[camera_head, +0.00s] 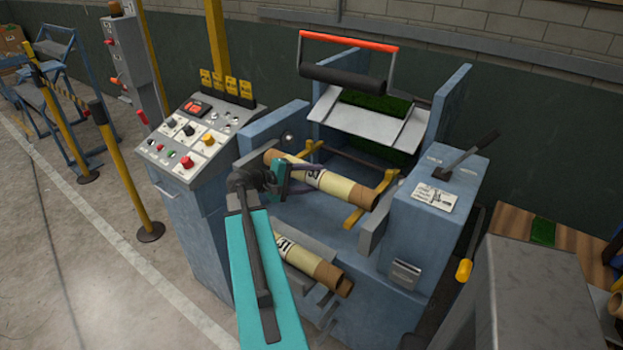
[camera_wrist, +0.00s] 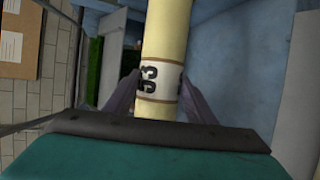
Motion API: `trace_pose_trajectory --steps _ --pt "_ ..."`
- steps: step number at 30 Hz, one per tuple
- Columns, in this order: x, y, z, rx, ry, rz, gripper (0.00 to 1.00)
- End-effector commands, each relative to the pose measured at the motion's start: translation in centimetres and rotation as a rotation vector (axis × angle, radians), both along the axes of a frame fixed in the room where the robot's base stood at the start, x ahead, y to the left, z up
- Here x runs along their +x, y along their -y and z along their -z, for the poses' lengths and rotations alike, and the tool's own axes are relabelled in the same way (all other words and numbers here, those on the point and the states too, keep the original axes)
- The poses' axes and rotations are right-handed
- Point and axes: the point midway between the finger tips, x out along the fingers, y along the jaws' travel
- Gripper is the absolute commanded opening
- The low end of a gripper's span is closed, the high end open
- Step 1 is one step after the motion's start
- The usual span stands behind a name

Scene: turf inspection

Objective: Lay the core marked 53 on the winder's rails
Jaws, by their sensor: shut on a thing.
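The core marked 53 (camera_head: 340,187) is a pale yellow tube with brown ends and a white label. In the wrist view the core (camera_wrist: 165,35) runs between the two fingers, with 53 readable on its label. My gripper (camera_head: 303,172) is shut on it near the label; the fingers also show in the wrist view (camera_wrist: 160,95). The core lies across the winder's opening, near the yellow rails (camera_head: 383,183). Its right end overlaps the right rail in the picture; I cannot tell if it touches. The blue winder (camera_head: 425,245) surrounds it.
A second yellow core (camera_head: 318,265), its number hard to read, lies in a lower holder at the winder's front. A control panel (camera_head: 203,132) stands left, a lever box (camera_head: 440,185) right. A red-handled bar (camera_head: 350,40) is above the back. Yellow posts (camera_head: 125,170) stand on the left floor.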

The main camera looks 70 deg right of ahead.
Motion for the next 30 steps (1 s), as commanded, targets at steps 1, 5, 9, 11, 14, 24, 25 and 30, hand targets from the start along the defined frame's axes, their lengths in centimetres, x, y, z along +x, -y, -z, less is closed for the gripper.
trace_pose_trajectory --steps 1,5,9,11,14,24,25,30 --pt "0.0 0.0 -0.1 -0.002 -0.001 0.000 0.15" --pt "0.0 0.0 -0.1 -0.002 -0.001 0.000 0.15" --pt "0.0 0.0 -0.1 -0.002 -0.001 0.000 0.67" --pt "0.0 0.0 -0.1 -0.002 -0.001 0.000 0.72" --pt "0.0 0.0 -0.1 -0.001 -0.001 0.000 0.72" --pt "0.3 -0.4 -0.1 0.001 0.001 0.000 0.72" --pt "0.4 -0.5 -0.1 0.000 0.000 0.000 0.72" --pt "1.4 -1.7 -0.6 0.000 0.001 -0.002 0.72"
